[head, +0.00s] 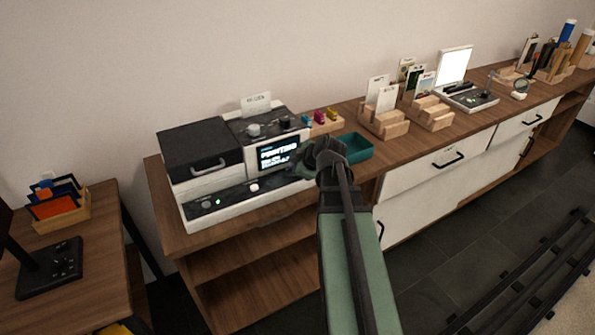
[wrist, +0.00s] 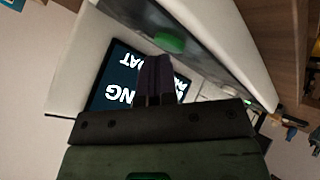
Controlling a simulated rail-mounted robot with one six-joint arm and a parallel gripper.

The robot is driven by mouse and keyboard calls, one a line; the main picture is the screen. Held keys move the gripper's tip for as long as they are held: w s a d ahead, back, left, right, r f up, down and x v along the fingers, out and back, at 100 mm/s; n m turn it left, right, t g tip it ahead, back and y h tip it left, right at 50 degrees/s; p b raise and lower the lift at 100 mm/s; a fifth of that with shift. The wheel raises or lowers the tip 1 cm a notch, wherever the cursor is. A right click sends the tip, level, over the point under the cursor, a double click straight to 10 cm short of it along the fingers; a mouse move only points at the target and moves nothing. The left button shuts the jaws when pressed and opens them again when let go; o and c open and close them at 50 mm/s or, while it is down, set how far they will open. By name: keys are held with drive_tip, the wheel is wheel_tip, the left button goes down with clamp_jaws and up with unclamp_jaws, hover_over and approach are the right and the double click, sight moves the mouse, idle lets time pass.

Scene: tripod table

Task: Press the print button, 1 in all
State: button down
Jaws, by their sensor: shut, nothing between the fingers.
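The printer (head: 200,172) is a white and black machine on the left end of the long cabinet. Its dark screen (head: 278,153) shows bright text that reads as "PRINTING"; the screen (wrist: 118,82) also shows upside down in the wrist view. A green round button (wrist: 169,42) sits on a dark strip of the panel in the wrist view, just beyond my fingertips. Whether they touch it I cannot tell. My gripper (head: 304,163) is shut and empty at the printer's right end; its fingers (wrist: 156,68) cover part of the screen in the wrist view.
A white knob (head: 253,187) and a small lit spot stand on the printer's front strip. A teal tray (head: 357,148) lies right beside my gripper. Wooden card holders (head: 384,122) stand farther right.

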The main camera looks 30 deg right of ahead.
drive_tip(key=shift+r+p, duration=0.6)
drive_tip(key=shift+r, duration=0.15)
wheel_tip(320, 180, up, 5)
drive_tip(key=p, duration=0.5)
drive_tip(key=shift+r, duration=0.15)
